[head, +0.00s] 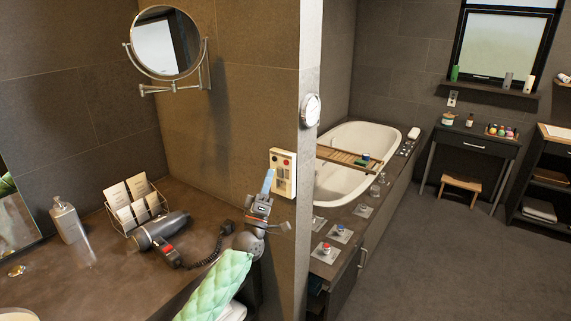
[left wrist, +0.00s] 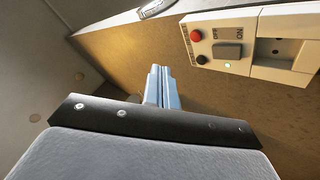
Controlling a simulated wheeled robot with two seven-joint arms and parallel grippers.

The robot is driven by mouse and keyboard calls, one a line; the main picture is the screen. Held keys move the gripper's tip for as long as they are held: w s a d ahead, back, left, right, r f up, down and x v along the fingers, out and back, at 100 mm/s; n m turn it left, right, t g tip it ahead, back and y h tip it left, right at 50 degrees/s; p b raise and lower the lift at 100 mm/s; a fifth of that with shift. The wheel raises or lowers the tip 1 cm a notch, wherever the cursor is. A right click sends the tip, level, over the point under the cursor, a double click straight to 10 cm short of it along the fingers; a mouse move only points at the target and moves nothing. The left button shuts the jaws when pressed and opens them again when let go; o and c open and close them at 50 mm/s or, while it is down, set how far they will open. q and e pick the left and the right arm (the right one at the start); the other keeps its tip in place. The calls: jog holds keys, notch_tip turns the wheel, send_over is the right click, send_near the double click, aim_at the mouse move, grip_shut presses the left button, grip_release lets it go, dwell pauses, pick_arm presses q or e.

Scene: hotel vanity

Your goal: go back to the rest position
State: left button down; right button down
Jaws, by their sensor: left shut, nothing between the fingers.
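My left gripper (head: 269,174) is raised over the right end of the vanity counter, close to the wall corner, with its blue fingers pointing up. The fingers are together and hold nothing. They also show closed in the left wrist view (left wrist: 160,75). A cream wall unit (head: 284,173) with a red button and a switch is on the wall just right of the fingertips. It also shows at the upper right of the left wrist view (left wrist: 228,50), apart from the fingers. My right gripper is not in view.
On the counter (head: 100,285) are a hair dryer (head: 158,231) with a coiled cord, a rack of packets (head: 116,206) and a bottle (head: 67,221). A round mirror (head: 168,43) juts from the wall. A bathtub (head: 345,190) lies beyond the wall edge.

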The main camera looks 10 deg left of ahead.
pick_arm(q)
jog(key=shift+f, duration=0.1)
